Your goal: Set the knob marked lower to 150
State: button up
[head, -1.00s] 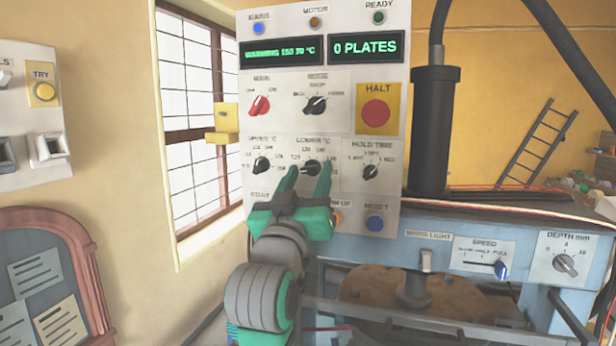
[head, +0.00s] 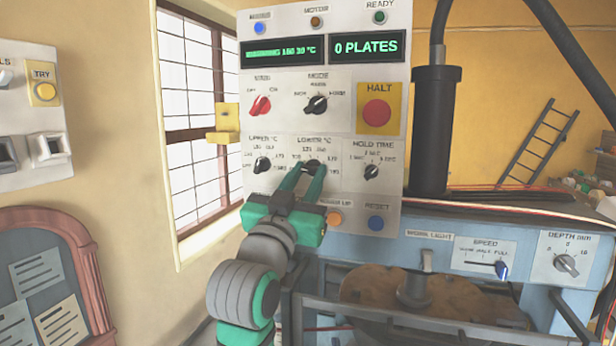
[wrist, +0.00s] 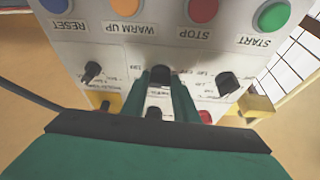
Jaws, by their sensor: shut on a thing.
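The knob marked lower (head: 313,167) sits in the middle row of the white control panel, between the upper knob (head: 262,165) and the hold time knob (head: 372,172). My gripper (head: 312,173) is at the lower knob, its two green fingers closed around the knob's sides. In the wrist view the dark lower knob (wrist: 160,75) shows upside down between the fingertips. The fingers and the small size hide which number its pointer faces. The green display (head: 281,51) shows a line ending in °C, too blurred to read surely.
The red main knob (head: 260,105), black mode knob (head: 316,104) and red HALT button (head: 377,113) are above my gripper. The orange warm up button (head: 334,219) and blue reset button (head: 376,223) are below. A yellow box (head: 224,125) juts out at the panel's left edge.

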jog(key=m, duration=0.2)
jog(key=m+h, duration=0.1)
jog(key=m+g+h, duration=0.1)
jog(key=m, duration=0.1)
jog(key=shift+a+r+m, duration=0.1)
jog(key=shift+a+m, duration=0.15)
jog(key=shift+m, duration=0.05)
jog(key=m+g+h, duration=0.1)
jog(key=m, duration=0.1)
jog(key=m+g+h, duration=0.1)
jog(key=m, duration=0.1)
jog(key=shift+a+r+m, duration=0.1)
jog(key=shift+m, duration=0.3)
jog(key=m+g, duration=0.1)
jog(key=m, duration=0.1)
jog(key=m+g, duration=0.1)
jog(key=m, duration=0.2)
jog(key=shift+w+r+m+h, duration=0.1)
jog(key=shift+r+m+h, duration=0.05)
jog(key=shift+m+h, duration=0.2)
jog(key=m+g, duration=0.1)
jog(key=m, duration=0.1)
jog(key=shift+a+r+m, duration=0.1)
jog(key=shift+m, duration=0.25)
jog(key=m+g, duration=0.1)
jog(key=m, duration=0.1)
jog(key=shift+m, duration=0.3)
jog(key=shift+r+m+g+y, duration=0.1)
jog(key=shift+m+g+y, duration=0.65)
jog(key=shift+m, duration=0.85)
